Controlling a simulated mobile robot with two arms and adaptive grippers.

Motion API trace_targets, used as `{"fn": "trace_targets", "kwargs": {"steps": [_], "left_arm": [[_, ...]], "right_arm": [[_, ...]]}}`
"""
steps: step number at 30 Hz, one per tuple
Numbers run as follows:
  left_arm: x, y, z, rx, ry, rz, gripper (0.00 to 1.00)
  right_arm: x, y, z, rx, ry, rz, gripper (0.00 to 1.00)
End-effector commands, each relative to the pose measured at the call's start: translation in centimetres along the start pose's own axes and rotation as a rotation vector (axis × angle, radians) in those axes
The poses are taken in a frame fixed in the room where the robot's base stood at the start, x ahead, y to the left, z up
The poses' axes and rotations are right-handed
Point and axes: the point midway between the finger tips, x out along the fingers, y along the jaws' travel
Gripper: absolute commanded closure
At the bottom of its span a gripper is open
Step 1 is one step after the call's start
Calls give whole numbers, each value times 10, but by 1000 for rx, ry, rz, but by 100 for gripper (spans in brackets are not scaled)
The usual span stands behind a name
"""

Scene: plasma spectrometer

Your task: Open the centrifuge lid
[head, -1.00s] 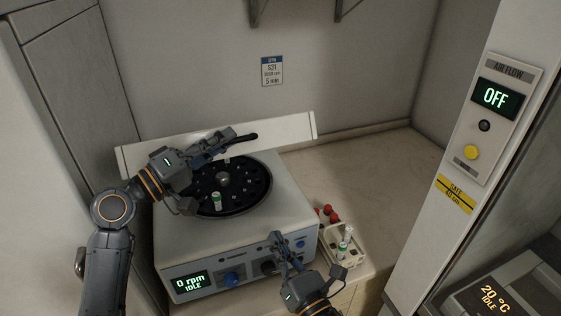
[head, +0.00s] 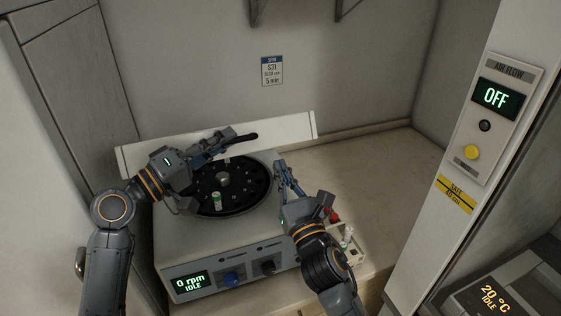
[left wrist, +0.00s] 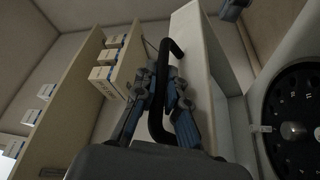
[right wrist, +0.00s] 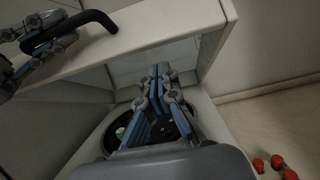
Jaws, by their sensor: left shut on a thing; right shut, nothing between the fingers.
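The centrifuge (head: 190,240) stands on the bench with its white lid (head: 290,128) raised upright at the back. Its black rotor (head: 245,195) is exposed, with a green-and-white tube (head: 217,200) in it. My left gripper (head: 228,138) is shut on the black lid handle (left wrist: 158,95), which also shows in the right wrist view (right wrist: 70,26). My right gripper (head: 284,170) is shut and empty at the rotor's right edge. In the right wrist view its fingers (right wrist: 160,78) point toward the raised lid, above the rotor.
A small rack (head: 347,252) with tubes stands right of the centrifuge, partly behind my right arm. The bench behind and right (head: 350,165) is clear. An air flow panel (head: 495,115) is on the right post.

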Motion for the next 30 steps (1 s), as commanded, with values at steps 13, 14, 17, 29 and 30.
{"fn": "trace_targets", "kwargs": {"steps": [13,14,17,29,30], "left_arm": [[0,-1,0,0,0,-1,100],[0,-1,0,0,0,-1,100],[0,-1,0,0,0,-1,100],[0,-2,4,-5,-11,-5,100],[0,-3,5,-5,-12,-6,100]], "right_arm": [[16,0,16,0,3,0,100],[16,0,16,0,3,0,100],[16,0,16,0,3,0,100],[36,-2,40,-1,-6,-3,100],[36,-2,40,0,-6,-4,100]]}}
